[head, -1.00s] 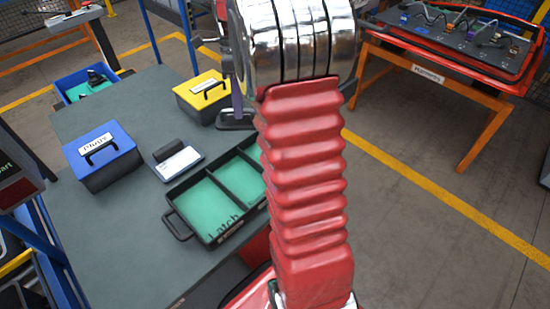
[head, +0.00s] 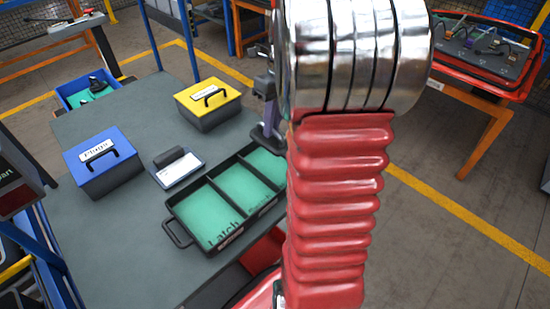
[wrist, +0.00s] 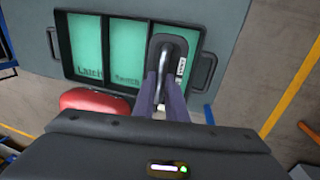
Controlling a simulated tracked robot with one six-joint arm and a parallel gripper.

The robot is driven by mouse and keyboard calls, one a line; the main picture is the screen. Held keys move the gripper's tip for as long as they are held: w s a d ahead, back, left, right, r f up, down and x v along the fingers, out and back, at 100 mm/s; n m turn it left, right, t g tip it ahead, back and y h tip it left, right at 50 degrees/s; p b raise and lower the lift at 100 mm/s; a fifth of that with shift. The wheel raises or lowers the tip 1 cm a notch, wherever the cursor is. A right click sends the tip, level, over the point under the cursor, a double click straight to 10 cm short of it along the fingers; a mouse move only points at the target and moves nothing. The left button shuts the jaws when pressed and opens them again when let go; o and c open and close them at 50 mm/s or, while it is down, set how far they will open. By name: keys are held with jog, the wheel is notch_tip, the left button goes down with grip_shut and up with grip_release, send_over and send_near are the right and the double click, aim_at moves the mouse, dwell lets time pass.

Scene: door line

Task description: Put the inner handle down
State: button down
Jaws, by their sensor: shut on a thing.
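The inner handle (wrist: 172,45) is a dark rounded plate with a silver grip. My gripper (wrist: 161,92) is shut on it. In the wrist view it appears over the rightmost compartment of the black tray (wrist: 104,50). In the head view the handle (head: 268,136) hangs by the far right part of the tray (head: 232,236), partly hidden by my arm. I cannot tell whether it touches the tray floor. The left and middle compartments look empty.
On the grey bench are a blue box marked "Plugs" (head: 103,165), a yellow lidded box (head: 208,103) and a small stand with a white card (head: 178,166). A blue bin (head: 88,90) is at the far left. An orange table (head: 475,105) with a red-rimmed board stands right.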

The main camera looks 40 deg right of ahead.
aim_at(272, 140)
jog(key=shift+d+x, duration=0.2)
jog(key=shift+x, duration=0.7)
jog(key=shift+d+x, duration=0.2)
jog(key=shift+x, duration=0.75)
jog(key=shift+d+x, duration=0.15)
jog(key=shift+x, duration=0.75)
jog(key=shift+f, duration=0.2)
jog(key=shift+d+x, duration=0.2)
jog(key=shift+x, duration=0.7)
jog(key=shift+d+x, duration=0.15)
jog(key=shift+x, duration=0.7)
jog(key=shift+f, duration=0.1)
jog(key=c, duration=1.8)
grip_release()
jog(key=v, duration=1.2)
